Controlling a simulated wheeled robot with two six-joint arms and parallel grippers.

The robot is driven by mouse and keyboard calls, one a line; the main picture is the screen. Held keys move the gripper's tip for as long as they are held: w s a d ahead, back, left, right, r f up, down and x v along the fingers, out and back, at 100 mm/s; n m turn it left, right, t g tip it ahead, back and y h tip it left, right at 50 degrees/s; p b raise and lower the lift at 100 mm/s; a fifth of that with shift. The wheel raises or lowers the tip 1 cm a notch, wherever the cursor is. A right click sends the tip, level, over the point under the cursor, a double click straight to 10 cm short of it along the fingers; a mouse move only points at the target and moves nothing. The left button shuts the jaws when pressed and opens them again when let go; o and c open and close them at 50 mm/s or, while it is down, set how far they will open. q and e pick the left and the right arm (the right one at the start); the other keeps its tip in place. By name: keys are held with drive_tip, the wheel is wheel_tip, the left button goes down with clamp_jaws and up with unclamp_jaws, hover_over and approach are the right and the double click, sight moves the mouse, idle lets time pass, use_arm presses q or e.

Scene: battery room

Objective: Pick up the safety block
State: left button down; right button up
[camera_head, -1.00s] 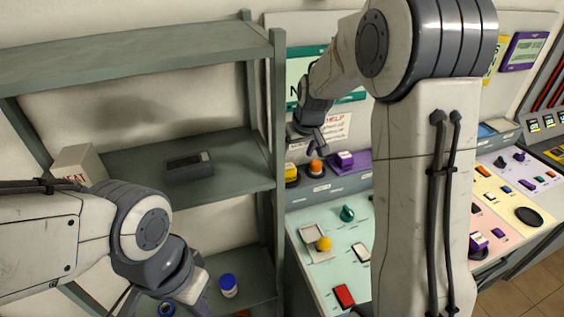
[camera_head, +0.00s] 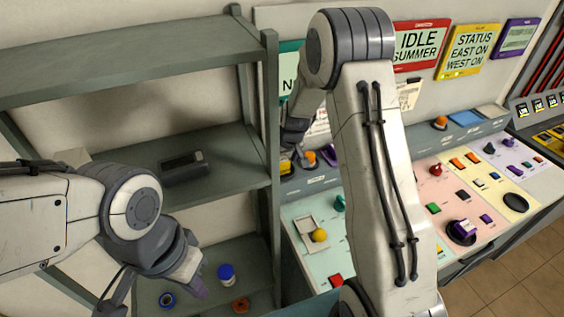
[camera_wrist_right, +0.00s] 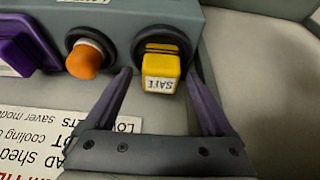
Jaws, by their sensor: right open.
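The safety block is a yellow block (camera_wrist_right: 161,72) with a label reading SAFE upside down, set against a dark round socket on the grey console ledge. In the right wrist view my right gripper (camera_wrist_right: 160,84) is open, with one purple finger on each side of the block and a gap on both sides. In the head view my right gripper (camera_head: 300,157) is at the ledge beside the shelf and largely hides the block. My left gripper (camera_head: 165,297) hangs in front of the lower shelf, partly cut off by the picture edge; its jaws do not show clearly.
An orange knob (camera_wrist_right: 86,60) and a purple part (camera_wrist_right: 25,42) stand beside the block on the ledge. The green shelf unit (camera_head: 262,160) is close on the left, holding a dark box (camera_head: 185,170) and a blue-lidded jar (camera_head: 226,276). The control panel (camera_head: 312,252) has several buttons.

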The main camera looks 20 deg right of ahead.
drive_tip(key=shift+w+f, duration=0.1)
drive_tip(key=shift+f, duration=0.2)
drive_tip(key=shift+r, duration=0.1)
clamp_jaws()
